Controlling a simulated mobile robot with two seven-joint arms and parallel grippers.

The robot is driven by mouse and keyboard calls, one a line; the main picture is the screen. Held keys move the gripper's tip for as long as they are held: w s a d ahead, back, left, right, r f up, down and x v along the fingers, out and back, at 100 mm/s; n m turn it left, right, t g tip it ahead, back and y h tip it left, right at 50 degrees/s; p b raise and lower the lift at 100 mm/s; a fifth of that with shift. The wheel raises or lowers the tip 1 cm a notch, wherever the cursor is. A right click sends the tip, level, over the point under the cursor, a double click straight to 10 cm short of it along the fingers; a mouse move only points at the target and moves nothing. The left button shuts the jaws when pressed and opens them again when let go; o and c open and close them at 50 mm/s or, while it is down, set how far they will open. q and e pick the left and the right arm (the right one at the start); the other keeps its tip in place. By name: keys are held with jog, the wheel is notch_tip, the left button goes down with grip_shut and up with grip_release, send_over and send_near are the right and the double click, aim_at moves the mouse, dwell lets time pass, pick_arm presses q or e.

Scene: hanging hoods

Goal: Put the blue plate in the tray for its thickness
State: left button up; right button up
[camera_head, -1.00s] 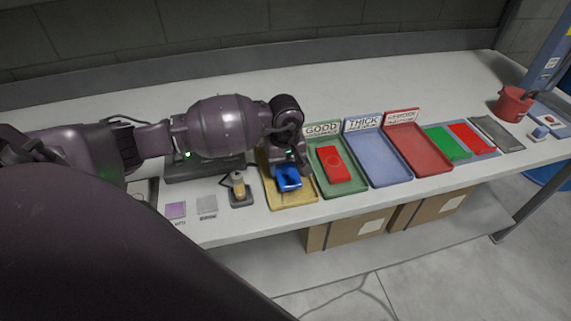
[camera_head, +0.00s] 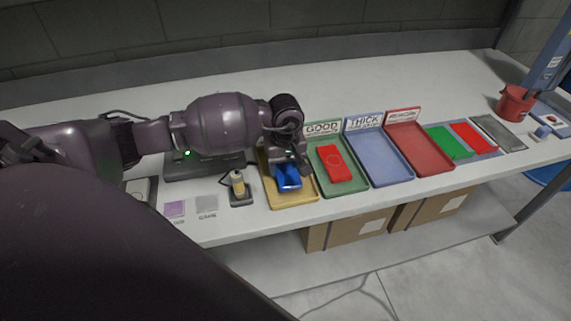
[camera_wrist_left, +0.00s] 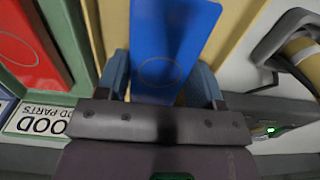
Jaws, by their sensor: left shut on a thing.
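The blue plate (camera_head: 288,178) is in my left gripper (camera_head: 291,164), over the yellow tray (camera_head: 294,200). In the left wrist view the blue plate (camera_wrist_left: 172,50) lies between the two fingers of the left gripper (camera_wrist_left: 165,85), which are shut on it. A faint circle marks its face. I cannot tell whether the plate touches the tray floor. To the right stand the green tray labelled GOOD (camera_head: 350,188) with a red plate (camera_head: 334,163) in it, the empty blue tray labelled THICK (camera_head: 378,160) and an empty red tray (camera_head: 420,150). My right gripper is not in view.
Green and red plates (camera_head: 472,138) lie on a mat at the right, near a red pot (camera_head: 515,102). A small device (camera_head: 239,188) stands left of the yellow tray. Sign boards rise behind the three sorting trays. The table behind the trays is clear.

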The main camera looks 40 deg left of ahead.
pick_arm(q)
jog(key=shift+f, duration=0.45)
jog(key=o, duration=1.1)
notch_tip(320, 180, up, 11)
